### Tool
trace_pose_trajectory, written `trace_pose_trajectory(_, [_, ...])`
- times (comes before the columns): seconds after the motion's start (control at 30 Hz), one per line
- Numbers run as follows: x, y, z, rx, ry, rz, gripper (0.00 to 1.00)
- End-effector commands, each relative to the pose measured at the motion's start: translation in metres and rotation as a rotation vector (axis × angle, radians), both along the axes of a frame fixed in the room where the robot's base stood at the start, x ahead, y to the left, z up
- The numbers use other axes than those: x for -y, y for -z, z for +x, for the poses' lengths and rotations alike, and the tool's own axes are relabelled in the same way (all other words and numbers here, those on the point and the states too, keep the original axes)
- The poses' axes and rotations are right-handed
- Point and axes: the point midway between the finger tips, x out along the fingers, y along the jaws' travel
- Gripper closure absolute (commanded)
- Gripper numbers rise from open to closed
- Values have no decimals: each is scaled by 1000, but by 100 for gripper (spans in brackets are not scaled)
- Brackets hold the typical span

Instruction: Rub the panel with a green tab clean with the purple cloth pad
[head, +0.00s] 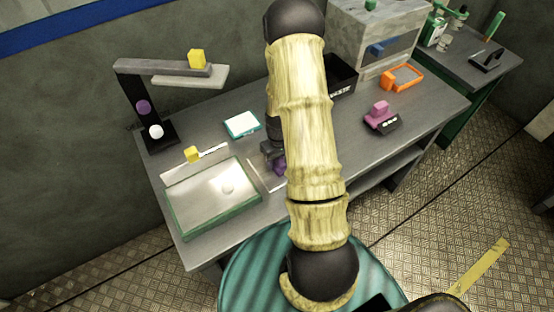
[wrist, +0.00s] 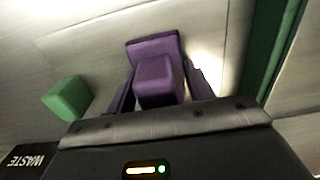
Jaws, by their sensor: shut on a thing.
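The purple cloth pad (wrist: 154,50) has a block grip, and my gripper (wrist: 158,88) is shut on that grip. In the head view the pad (head: 278,167) shows small beside my arm, below my gripper (head: 272,150). The pad is over a pale panel (head: 259,172), which my arm mostly hides in the head view. I cannot tell whether the pad touches it. A green tab (wrist: 68,97) stands at the left in the wrist view, on or beside the pale surface. The tab is hidden in the head view.
A green-framed panel (head: 176,218) with a yellow tab (head: 192,154) lies left of the pad. A black lamp-like stand (head: 143,100) rises behind it. A black bin (wrist: 33,160) marked WASTE is close by. A pink-handled block (head: 378,113) and orange frame (head: 402,78) are right.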

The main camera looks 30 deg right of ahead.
Motion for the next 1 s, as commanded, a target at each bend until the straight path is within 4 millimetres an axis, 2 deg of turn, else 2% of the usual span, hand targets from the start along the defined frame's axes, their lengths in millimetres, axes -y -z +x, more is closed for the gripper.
trace_pose_trajectory(0.2, [8,-1,0,0,2,0,66])
trace_pose_trajectory(0.5, [7,-1,1,1,1,-1,66])
trace_pose_trajectory(1.0, [-10,1,-1,1,0,-1,66])
